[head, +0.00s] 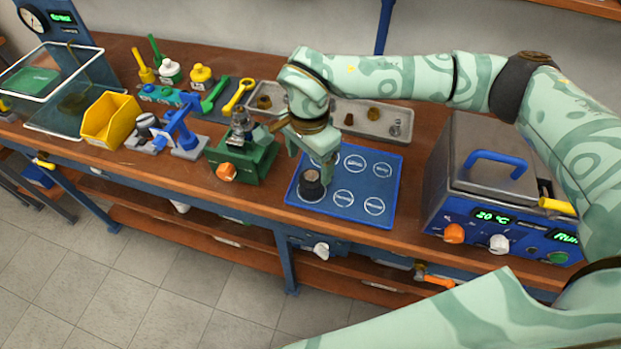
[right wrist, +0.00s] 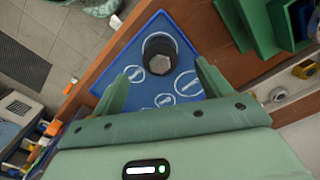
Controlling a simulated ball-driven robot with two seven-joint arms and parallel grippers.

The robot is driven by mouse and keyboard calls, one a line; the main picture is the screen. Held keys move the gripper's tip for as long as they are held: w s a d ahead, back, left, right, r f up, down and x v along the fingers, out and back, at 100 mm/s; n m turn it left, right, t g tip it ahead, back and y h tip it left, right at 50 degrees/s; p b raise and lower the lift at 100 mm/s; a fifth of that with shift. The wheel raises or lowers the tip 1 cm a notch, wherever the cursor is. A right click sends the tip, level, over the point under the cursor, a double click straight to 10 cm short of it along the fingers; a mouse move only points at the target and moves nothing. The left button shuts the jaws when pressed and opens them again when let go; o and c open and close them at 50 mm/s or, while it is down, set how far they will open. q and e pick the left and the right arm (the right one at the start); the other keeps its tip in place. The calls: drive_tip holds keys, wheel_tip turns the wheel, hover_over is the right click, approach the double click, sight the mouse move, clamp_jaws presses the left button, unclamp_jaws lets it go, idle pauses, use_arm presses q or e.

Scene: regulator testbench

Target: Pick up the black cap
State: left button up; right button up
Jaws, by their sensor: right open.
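The black cap (head: 311,186) stands upright on the front left part of a blue mat (head: 385,170) with white ring marks. In the right wrist view the cap (right wrist: 160,53) shows from above with a grey hexagonal top, on the blue mat (right wrist: 197,30). My right gripper (head: 326,172) is above the mat, right behind the cap. In the right wrist view my right gripper (right wrist: 160,80) has its two fingers spread apart, with the cap ahead of the space between the fingertips. Contact between fingers and cap is not seen. My left gripper is not in view.
A green fixture (head: 243,150) with an orange knob stands left of the mat. A grey tray (head: 375,118) with small parts lies behind it. A metal heating box (head: 485,175) with a blue handle stands to the right. The bench's front edge is close to the mat.

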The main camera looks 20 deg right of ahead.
sight(310, 176)
drive_tip(key=shift+s+f, duration=0.1)
drive_tip(key=shift+f, duration=0.65)
wheel_tip(310, 176, down, 5)
drive_tip(key=shift+d+r+b, duration=0.1)
drive_tip(key=shift+b, duration=0.35)
drive_tip(key=c, duration=1.1)
drive_tip(key=shift+r, duration=0.1)
